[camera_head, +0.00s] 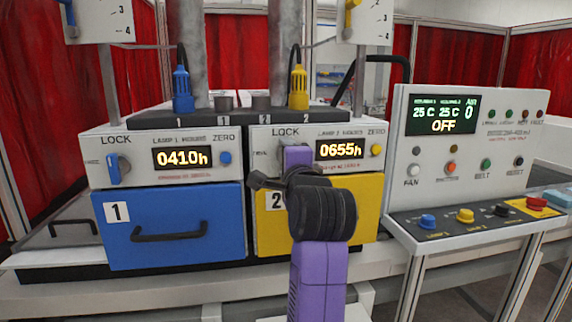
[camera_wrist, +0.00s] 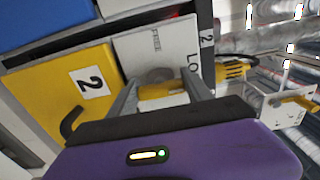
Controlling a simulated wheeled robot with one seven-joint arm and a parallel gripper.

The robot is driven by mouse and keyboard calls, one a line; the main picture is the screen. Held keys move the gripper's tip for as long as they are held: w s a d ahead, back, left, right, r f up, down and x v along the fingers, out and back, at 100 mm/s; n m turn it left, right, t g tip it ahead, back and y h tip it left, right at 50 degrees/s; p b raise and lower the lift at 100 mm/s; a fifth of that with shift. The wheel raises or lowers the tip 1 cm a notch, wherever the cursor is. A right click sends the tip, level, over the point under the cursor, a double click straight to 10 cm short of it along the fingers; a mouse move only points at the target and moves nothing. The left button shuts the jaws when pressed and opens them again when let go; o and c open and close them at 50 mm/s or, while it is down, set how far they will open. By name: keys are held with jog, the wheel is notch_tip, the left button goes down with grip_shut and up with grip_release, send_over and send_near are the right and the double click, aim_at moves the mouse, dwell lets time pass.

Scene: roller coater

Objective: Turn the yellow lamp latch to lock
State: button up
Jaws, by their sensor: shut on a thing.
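The yellow lamp latch (camera_wrist: 163,92) shows between the two fingers of my gripper (camera_wrist: 162,84) in the wrist view. The gripper is shut on it. Behind it is a grey round base on the white panel (camera_wrist: 150,50), with the FREE and LOCK lettering beside it. The latch's exact angle is hard to tell. In the head view my purple gripper (camera_head: 297,157) is at the panel of lamp 2, just below the LOCK label, and hides the latch and the fingertips.
The yellow drawer (camera_head: 355,215) with its dark handle is below, partly behind my arm. A blue drawer (camera_head: 170,218) and blue latch (camera_head: 113,168) are at left. A control console (camera_head: 465,150) stands at right. A yellow plug (camera_head: 299,88) rises above the panel.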

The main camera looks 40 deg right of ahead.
dwell(0.4)
jog(key=o, duration=1.4)
jog(key=shift+c, duration=0.2)
jog(key=b+v, duration=0.1)
jog(key=v, duration=0.6)
jog(key=shift+s+a, duration=0.25)
jog(key=shift+s, duration=0.1)
